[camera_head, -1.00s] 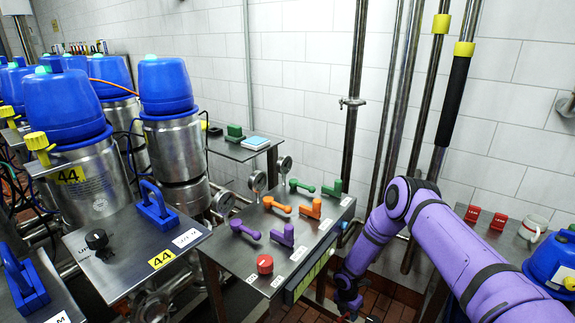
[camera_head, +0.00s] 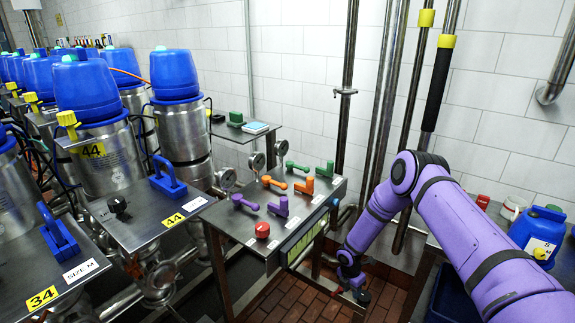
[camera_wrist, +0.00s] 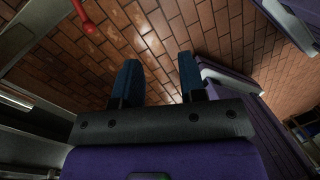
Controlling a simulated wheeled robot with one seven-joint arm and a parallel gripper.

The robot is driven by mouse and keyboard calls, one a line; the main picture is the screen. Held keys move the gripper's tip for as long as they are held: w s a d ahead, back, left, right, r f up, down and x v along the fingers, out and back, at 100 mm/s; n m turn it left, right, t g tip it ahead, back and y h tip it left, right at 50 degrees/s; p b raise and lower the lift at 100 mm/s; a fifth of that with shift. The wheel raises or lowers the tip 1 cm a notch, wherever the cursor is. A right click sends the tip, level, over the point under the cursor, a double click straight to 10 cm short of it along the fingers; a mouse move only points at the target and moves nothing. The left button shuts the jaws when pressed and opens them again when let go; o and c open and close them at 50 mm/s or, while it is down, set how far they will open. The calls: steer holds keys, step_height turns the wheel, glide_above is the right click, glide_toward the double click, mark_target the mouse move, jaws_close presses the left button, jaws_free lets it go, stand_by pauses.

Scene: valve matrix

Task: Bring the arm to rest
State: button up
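My purple arm reaches down on the right in the head view. My gripper (camera_head: 360,290) hangs low beside the valve table, near the brick floor, and is small there. In the wrist view my gripper (camera_wrist: 158,82) has two blue fingers standing apart with a clear gap between them. Only brick floor (camera_wrist: 155,45) shows between the fingers, and nothing is held.
The valve table (camera_head: 228,222), with purple, orange and green handles and a red knob (camera_head: 262,230), stands left of my arm. Steel tanks with blue lids (camera_head: 176,75) fill the left. Vertical pipes (camera_head: 345,90) run along the wall. A blue container (camera_head: 538,235) is at right.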

steer(key=w+d+r+m+t, duration=0.1)
steer(key=w+d+r+m, duration=0.15)
steer(key=r, duration=1.05)
steer(key=w+d+r+m+t, duration=0.1)
steer(key=w+r+m, duration=0.15)
steer(key=r, duration=1.05)
steer(key=s+d+r+m+t, duration=0.1)
steer(key=s+r+m, duration=0.25)
steer(key=r, duration=0.85)
steer(key=s+d+r+m, duration=0.1)
steer(key=s+r+m, duration=0.25)
steer(key=r, duration=0.85)
steer(key=s+d+r+m+t, duration=0.2)
steer(key=s+r+m, duration=0.5)
steer(key=s+r, duration=0.95)
steer(key=s+a+r+m+t+y, duration=0.1)
steer(key=s+m, duration=0.5)
steer(key=s, duration=1.4)
steer(key=shift+r+m+y, duration=0.3)
steer(key=shift+r, duration=0.45)
